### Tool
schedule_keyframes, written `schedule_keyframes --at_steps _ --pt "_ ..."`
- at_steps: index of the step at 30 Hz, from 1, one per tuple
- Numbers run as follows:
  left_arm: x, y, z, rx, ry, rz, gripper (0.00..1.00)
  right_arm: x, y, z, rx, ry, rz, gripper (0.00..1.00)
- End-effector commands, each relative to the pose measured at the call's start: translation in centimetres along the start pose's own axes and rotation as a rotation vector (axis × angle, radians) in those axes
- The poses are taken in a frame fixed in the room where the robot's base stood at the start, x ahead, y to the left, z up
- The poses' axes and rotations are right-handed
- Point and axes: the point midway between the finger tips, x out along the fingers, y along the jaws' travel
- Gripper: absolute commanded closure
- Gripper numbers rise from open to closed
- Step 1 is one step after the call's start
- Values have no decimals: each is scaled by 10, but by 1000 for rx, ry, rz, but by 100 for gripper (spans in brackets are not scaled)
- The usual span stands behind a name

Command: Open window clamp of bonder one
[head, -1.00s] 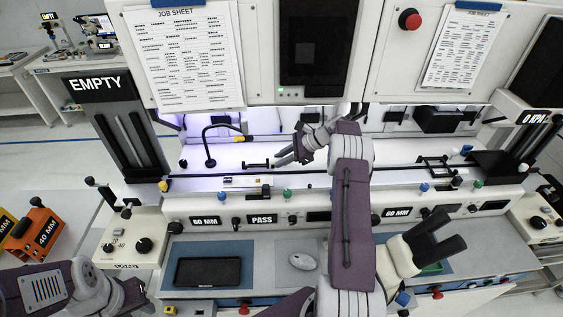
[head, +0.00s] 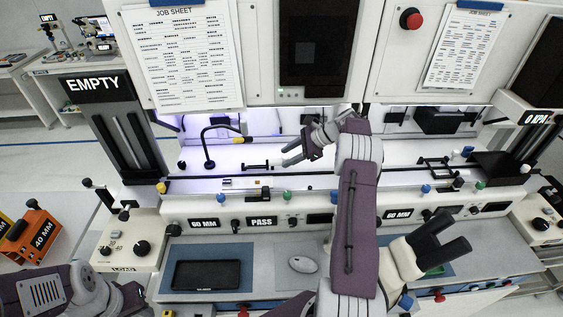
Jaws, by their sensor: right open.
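Bonder one appears to be the left white machine (head: 300,215), with a long work deck under its hood. A small dark window clamp (head: 257,167) lies on the deck's rail, left of my right gripper. My right gripper (head: 287,154) reaches in over the deck, fingers pointing left toward the clamp. It is open and empty, apart from the clamp by a small gap. Whether the clamp is open or shut is too small to tell.
A black gooseneck lamp (head: 207,146) stands left of the clamp. A job sheet (head: 192,60) hangs on the hood above. Knobs line the deck's front edge. A black tablet (head: 207,275) and a mouse (head: 303,264) lie on the desk below. An orange 40 MM box (head: 35,236) stands far left.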

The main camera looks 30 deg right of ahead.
Motion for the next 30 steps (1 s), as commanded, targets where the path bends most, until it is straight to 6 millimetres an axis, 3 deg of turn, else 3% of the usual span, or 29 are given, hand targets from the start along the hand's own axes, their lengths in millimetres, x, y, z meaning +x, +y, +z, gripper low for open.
schedule_keyframes --at_steps 7,16,17,20,21,22,25,27,30 --pt "11 0 1 0 0 0 64 -43 -2 -2 -1 1 -1 55" --pt "11 0 1 0 0 0 64 -51 -2 -2 2 0 2 55" --pt "11 0 1 0 0 0 64 -50 -1 -2 2 0 2 58" --pt "11 0 1 0 0 0 64 -50 -7 -6 21 16 -21 86" --pt "11 0 1 0 0 0 64 -51 -15 -12 34 42 -56 97" --pt "11 0 1 0 0 0 64 -52 -24 -19 47 69 -92 100" --pt "11 0 1 0 0 0 64 -46 -41 -64 150 191 -217 100" --pt "11 0 1 0 0 0 64 -42 -40 -101 244 291 -297 100" --pt "8 0 1 0 0 0 64 -41 -30 -134 332 437 -394 100"
